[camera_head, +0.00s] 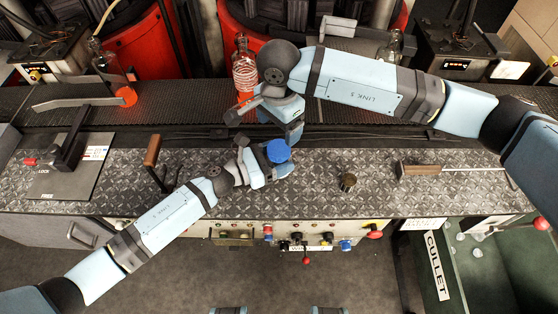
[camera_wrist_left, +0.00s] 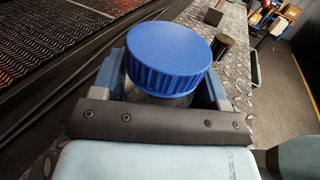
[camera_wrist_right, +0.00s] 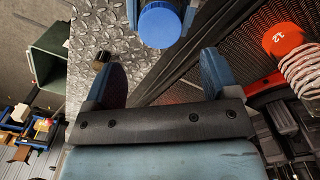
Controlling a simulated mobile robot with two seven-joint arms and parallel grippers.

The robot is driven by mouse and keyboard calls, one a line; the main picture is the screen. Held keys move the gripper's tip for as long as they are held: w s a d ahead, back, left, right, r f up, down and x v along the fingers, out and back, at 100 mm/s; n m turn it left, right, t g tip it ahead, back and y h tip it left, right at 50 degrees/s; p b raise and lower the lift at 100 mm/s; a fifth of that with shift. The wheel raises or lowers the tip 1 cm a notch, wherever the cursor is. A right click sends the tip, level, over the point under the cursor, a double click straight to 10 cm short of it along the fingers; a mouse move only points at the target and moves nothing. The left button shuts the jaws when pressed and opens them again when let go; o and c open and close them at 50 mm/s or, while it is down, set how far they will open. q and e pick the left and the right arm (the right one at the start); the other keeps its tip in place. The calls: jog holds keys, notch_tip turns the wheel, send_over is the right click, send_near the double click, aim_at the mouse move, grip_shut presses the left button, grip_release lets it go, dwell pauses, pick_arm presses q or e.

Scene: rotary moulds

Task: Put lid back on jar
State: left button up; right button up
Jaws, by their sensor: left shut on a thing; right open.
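The blue ribbed lid (camera_head: 277,151) sits on top of the clear jar, and both show large in the left wrist view, the lid (camera_wrist_left: 168,58) covering the jar's mouth (camera_wrist_left: 160,98). Most of the jar is hidden under the lid and between the fingers. My left gripper (camera_head: 272,162) is shut on the jar, above the patterned metal bench. My right gripper (camera_head: 288,130) is open and empty, just behind the lid. In the right wrist view the lid (camera_wrist_right: 160,24) lies beyond the right fingertips, apart from them. I cannot tell whether the lid is fully screwed down.
A bottle (camera_head: 244,72) with an orange base stands behind my right wrist. Another bottle (camera_head: 112,68) is at the back left. A small dark cylinder (camera_head: 348,182) and a wooden-handled rod (camera_head: 420,170) are on the bench to the right. A wooden lever (camera_head: 152,152) stands left.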

aim_at(279, 148)
dwell(0.4)
jog(key=shift+f, duration=4)
jog(key=c, duration=0.9)
jog(key=m, duration=0.4)
jog(key=shift+m, duration=0.3)
jog(key=shift+c, duration=0.3)
jog(key=o, duration=1.1)
notch_tip(279, 148, up, 12)
jog(key=shift+r, duration=0.1)
